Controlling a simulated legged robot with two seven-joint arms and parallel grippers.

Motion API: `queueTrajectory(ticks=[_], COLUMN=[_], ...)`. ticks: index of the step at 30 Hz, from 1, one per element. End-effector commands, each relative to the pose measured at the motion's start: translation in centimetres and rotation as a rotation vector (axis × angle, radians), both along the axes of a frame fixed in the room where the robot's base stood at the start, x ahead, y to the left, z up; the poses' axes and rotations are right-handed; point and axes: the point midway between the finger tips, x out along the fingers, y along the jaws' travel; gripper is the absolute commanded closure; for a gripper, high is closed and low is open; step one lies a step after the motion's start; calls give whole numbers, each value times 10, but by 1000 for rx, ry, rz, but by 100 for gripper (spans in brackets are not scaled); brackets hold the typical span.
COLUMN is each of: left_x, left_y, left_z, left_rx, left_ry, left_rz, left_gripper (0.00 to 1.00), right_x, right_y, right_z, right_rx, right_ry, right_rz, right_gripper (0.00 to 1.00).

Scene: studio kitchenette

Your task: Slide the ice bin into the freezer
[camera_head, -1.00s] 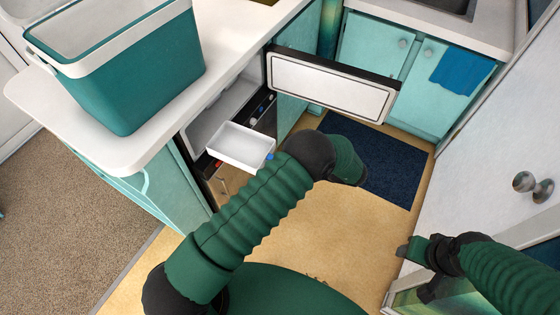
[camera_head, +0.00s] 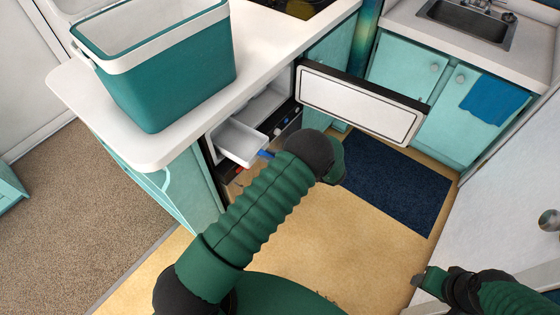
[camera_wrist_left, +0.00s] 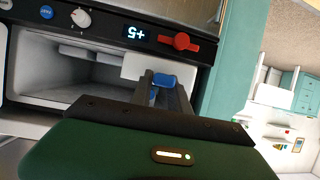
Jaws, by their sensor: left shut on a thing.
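The ice bin (camera_head: 243,140) is a small white open tray in front of the freezer in the head view. Its near end with the blue handle (camera_head: 265,154) is by my left gripper. In the left wrist view, my left gripper (camera_wrist_left: 165,88) is shut on the blue handle, with the white bin (camera_wrist_left: 135,66) beyond it. The freezer compartment (camera_head: 268,103) is open, with a white interior that also shows in the wrist view (camera_wrist_left: 85,72). The left fingertips are hidden in the head view by my arm. My right gripper (camera_head: 420,280) is low at the right, away from the bin; its jaws are unclear.
The freezer door (camera_head: 357,103) stands open to the right. A dark control panel (camera_wrist_left: 120,32) with knobs and a display borders the opening. A teal cooler (camera_head: 165,80) sits on the white counter (camera_head: 80,90) at left. A blue mat (camera_head: 395,185) lies on the floor.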

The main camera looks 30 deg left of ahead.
Motion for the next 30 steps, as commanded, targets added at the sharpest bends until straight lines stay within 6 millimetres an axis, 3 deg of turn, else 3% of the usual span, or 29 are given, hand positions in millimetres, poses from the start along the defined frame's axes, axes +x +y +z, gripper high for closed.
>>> queueTrajectory(ticks=[30], left_x=[11], left_y=[147], left_z=[-1], left_rx=[1], left_ry=[-1], left_rz=[1], left_gripper=[100], right_x=[0], right_y=[0], right_z=[-12], right_rx=[0], right_ry=[0], right_rz=[0], right_gripper=[44])
